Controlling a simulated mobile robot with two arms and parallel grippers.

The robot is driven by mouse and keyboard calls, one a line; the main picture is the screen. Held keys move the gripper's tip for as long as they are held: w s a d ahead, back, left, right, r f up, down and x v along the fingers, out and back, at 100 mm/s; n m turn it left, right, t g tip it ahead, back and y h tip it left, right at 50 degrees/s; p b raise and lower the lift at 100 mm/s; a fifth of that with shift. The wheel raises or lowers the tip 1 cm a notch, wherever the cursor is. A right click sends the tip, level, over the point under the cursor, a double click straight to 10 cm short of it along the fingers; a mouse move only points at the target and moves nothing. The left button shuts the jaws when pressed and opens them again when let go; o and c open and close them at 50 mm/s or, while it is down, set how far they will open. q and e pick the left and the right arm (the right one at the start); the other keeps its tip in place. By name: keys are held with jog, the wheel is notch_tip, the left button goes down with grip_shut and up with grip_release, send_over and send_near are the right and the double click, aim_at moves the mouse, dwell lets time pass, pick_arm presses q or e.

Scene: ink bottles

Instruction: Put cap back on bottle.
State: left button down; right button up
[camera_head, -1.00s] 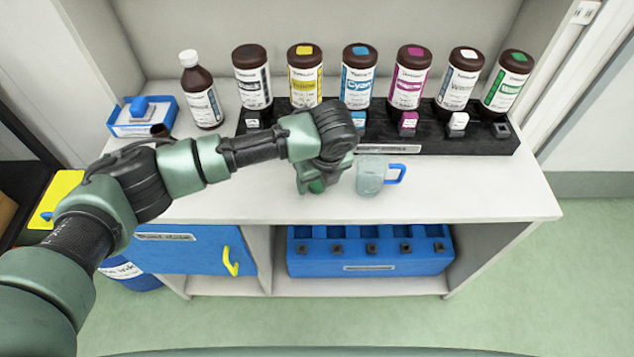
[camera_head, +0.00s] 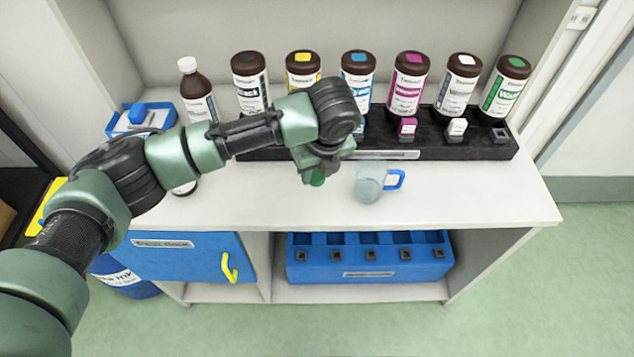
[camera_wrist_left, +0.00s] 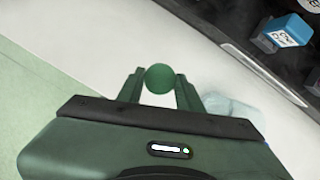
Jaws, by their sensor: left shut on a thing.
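My left gripper (camera_head: 316,174) is above the white counter, left of the glass jug. It is shut on a round green cap (camera_wrist_left: 159,78), which shows between the fingertips in the left wrist view; its green also shows under the gripper in the head view. A row of brown bottles stands at the back: black-labelled (camera_head: 250,82), yellow (camera_head: 303,70), cyan (camera_head: 357,80), magenta (camera_head: 408,84), white (camera_head: 459,84) and green (camera_head: 506,87). A white-capped brown bottle (camera_head: 197,92) stands left, partly behind my arm. My right gripper is not in view.
A black rack (camera_head: 460,143) before the bottles holds small coloured blocks; its far-right one (camera_head: 500,133) looks dark. A clear jug (camera_head: 369,184) with a blue handle stands right of the gripper. A blue tray (camera_head: 120,122) is at left. The front right counter is clear.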

aim_at(314, 177)
pick_arm(q)
notch_tip(314, 177, up, 15)
jog(key=shift+f+b, duration=0.15)
jog(key=shift+b, duration=0.15)
jog(key=s+a+f+n+g, duration=0.2)
jog(key=s+a+n, duration=0.3)
jog(key=n, duration=0.5)
jog(key=s+a+f+n+g, duration=0.2)
jog(key=s+a+n, duration=0.3)
jog(key=a+n, duration=0.3)
jog(key=s+a+f+n+g+h, duration=0.1)
jog(key=s+a+f+n, duration=0.3)
jog(key=n, duration=0.9)
jog(key=shift+s+a+f+n+g, duration=0.3)
jog(key=shift+s+a+g, duration=0.2)
jog(key=shift+s+a, duration=0.55)
jog(key=shift+w+a, duration=0.1)
jog(key=shift+w, duration=0.1)
